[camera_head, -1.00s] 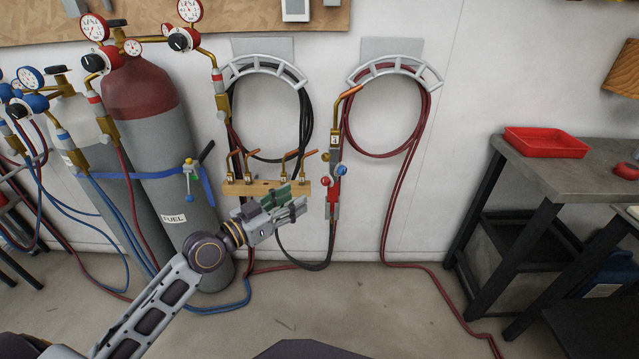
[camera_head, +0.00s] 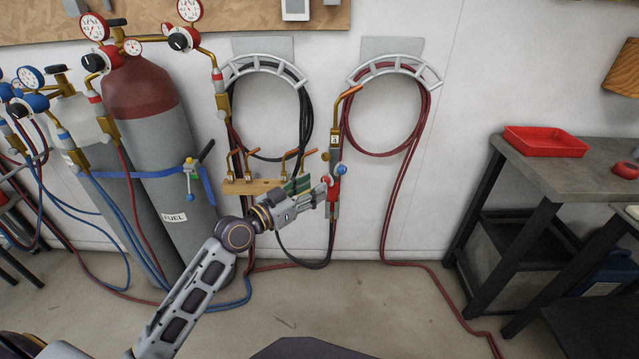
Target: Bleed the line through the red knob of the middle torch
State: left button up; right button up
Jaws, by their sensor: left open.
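A torch (camera_head: 335,150) with a copper tip hangs upright on the wall between the two hose hangers. Its body has a red knob (camera_head: 327,180) on the left and a blue knob (camera_head: 341,170) on the right. My left gripper (camera_head: 317,190) is open, with its fingertips at the torch's left side, close to the red knob and partly overlapping it in the picture. I cannot tell whether they touch. My right gripper is not in view.
A wooden rack (camera_head: 240,187) with brass tips is on the wall just behind my left gripper. Gas cylinders (camera_head: 170,140) with gauges stand at left. Black hose (camera_head: 306,115) and red hose (camera_head: 428,120) hang on the wall. A workbench (camera_head: 590,165) with a red tray (camera_head: 545,141) is at right.

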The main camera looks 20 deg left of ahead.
aim_at(326, 180)
pick_arm(q)
jog(key=shift+x, duration=1.7)
jog(key=shift+c, duration=0.4)
grip_shut()
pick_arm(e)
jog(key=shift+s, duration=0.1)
